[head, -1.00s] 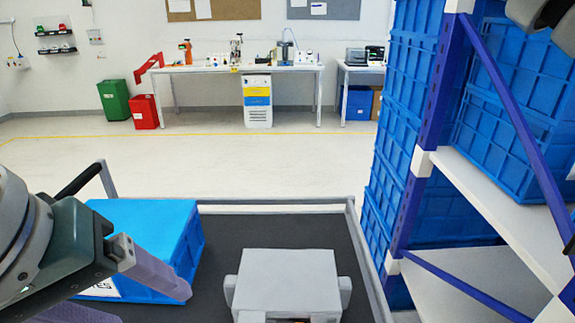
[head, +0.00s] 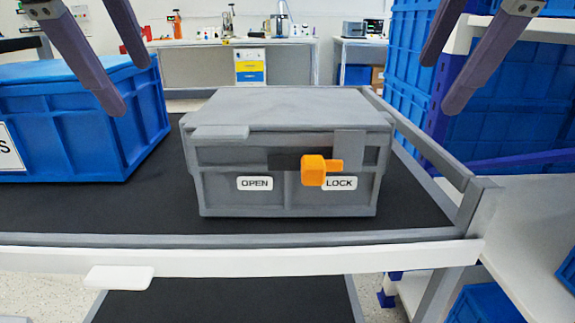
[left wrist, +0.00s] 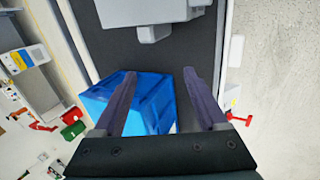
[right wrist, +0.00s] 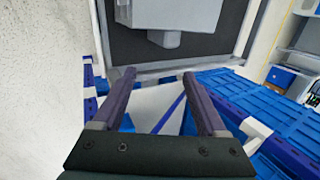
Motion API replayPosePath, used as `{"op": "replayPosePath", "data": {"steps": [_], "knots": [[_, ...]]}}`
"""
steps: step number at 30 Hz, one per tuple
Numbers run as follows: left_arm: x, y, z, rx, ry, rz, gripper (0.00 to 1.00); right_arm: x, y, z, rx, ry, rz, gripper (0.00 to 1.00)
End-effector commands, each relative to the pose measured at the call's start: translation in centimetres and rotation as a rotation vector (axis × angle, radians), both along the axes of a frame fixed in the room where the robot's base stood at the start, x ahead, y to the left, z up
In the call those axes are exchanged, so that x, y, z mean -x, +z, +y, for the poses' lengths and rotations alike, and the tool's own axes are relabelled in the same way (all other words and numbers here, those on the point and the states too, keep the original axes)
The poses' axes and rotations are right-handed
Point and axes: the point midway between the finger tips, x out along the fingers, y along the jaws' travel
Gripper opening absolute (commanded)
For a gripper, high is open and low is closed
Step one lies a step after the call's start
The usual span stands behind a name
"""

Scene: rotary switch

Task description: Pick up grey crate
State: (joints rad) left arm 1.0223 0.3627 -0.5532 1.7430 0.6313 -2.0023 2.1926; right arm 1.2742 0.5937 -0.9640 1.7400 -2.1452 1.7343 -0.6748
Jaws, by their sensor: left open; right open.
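The grey crate (head: 285,150) sits upright on a dark cart top, with its lid on. Its front carries an orange rotary knob (head: 315,170), beside the LOCK label at right; an OPEN label is at left. My left gripper (head: 132,88) is open and empty, above and left of the crate, over the blue crate. My right gripper (head: 440,85) is open and empty, above and right of the crate. Part of the grey crate also shows at the top of the left wrist view (left wrist: 145,10) and the right wrist view (right wrist: 175,12). Neither gripper touches it.
A blue crate (head: 75,130) stands left of the grey crate on the cart (head: 420,205), which has a raised rim. A rack with blue crates (head: 410,65) stands to the right. A workbench (head: 190,45) is far behind. The cart top before the grey crate is bare.

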Motion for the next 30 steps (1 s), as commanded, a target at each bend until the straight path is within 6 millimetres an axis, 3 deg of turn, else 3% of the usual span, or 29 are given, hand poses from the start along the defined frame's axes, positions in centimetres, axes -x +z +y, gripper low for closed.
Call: {"op": "replayPosePath", "data": {"steps": [3, 15, 30], "knots": [[-0.1, 0.0, 0.2, 0.007, 0.026, -0.001, 0.75, -0.1, -0.1, -0.9, 0.034, -0.02, -0.004, 0.75], [-0.5, -0.6, 0.0, 0.012, 0.023, 0.0, 0.75, -0.4, -0.8, -0.8, 0.029, -0.017, 0.001, 0.75], [-4.6, -8.9, 0.2, 0.005, 0.025, 0.004, 0.75, -4.6, -9.1, -0.7, 0.028, -0.019, 0.004, 0.75]]}}
